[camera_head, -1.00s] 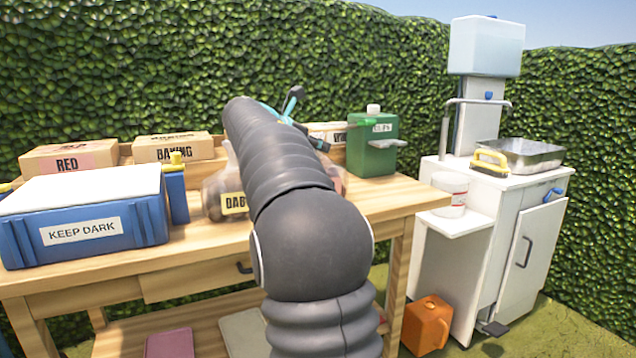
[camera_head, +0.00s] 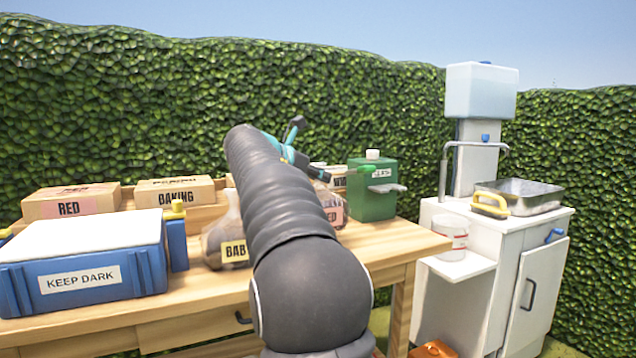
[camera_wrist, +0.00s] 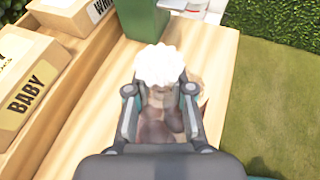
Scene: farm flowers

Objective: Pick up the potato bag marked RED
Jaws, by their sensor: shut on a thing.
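My gripper (camera_wrist: 160,92) is shut on the neck of a clear potato bag (camera_wrist: 160,125). Its white ruffled top sticks out beyond the fingertips, and dark reddish potatoes show below. In the head view, this bag's pink label (camera_head: 333,208) peeks out right of my arm; its visible letters end in "ED", and the rest is hidden. My gripper also shows there, partly hidden behind my arm (camera_head: 270,190). I cannot tell whether the bag touches the bench. Another bag, with a yellow label starting "BAB" (camera_head: 234,250), stands left of my arm.
The wooden bench (camera_head: 200,290) holds a blue "KEEP DARK" box (camera_head: 80,282), "RED" (camera_head: 68,205) and "BAKING" (camera_head: 175,193) cartons at the back, and a green jug (camera_head: 372,195) close by the held bag. A white sink cabinet (camera_head: 510,265) stands to the right.

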